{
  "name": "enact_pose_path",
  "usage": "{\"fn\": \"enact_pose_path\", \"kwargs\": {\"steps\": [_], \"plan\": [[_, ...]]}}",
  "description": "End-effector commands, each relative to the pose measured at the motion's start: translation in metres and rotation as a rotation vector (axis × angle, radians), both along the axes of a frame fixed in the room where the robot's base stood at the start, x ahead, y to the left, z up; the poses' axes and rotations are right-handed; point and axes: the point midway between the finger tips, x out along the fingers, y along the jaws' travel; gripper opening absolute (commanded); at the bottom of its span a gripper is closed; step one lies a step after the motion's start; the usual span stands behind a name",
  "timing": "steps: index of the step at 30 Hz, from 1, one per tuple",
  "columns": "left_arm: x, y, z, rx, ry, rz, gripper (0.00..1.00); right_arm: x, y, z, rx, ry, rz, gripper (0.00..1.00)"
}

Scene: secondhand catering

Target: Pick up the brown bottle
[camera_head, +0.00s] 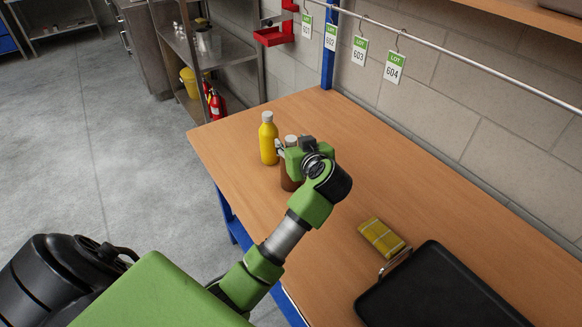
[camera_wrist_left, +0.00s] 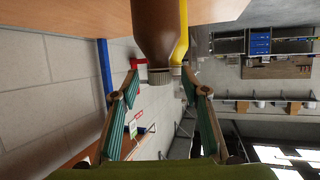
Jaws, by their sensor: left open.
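The brown bottle (camera_head: 287,180) stands on the wooden table (camera_head: 330,120), largely hidden behind my left gripper in the head view. Its light cap (camera_head: 291,140) shows just above the gripper. In the left wrist view the bottle (camera_wrist_left: 158,30) appears upside down, its cap (camera_wrist_left: 160,76) between the fingertips of my open left gripper (camera_wrist_left: 162,88). The two fingers are apart, one on each side of the cap and neck, with gaps visible. In the head view my left gripper (camera_head: 283,149) is at the bottle's upper part. My right gripper is not in view.
A yellow bottle (camera_head: 268,140) with a light cap stands close beside the brown bottle. A folded yellow cloth (camera_head: 382,236) and a black tray (camera_head: 440,292) lie nearer on the table. A rail with lot tags (camera_head: 394,67) runs along the wall.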

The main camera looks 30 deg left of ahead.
Motion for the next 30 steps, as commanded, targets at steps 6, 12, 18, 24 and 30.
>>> {"fn": "enact_pose_path", "kwargs": {"steps": [6,12,18,24,30], "plan": [[0.013,0.016,-0.008,0.001,-0.001,0.0,0.42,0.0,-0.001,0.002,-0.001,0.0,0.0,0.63],[0.014,0.016,-0.009,0.0,-0.002,-0.001,0.42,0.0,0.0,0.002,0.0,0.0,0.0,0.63],[0.014,0.016,-0.009,0.0,-0.002,-0.001,0.0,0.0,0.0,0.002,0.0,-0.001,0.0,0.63],[0.014,0.016,-0.008,0.001,-0.002,-0.001,0.0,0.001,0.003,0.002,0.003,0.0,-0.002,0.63],[0.014,0.016,-0.007,0.0,-0.002,-0.001,0.0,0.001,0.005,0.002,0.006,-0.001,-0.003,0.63]]}}
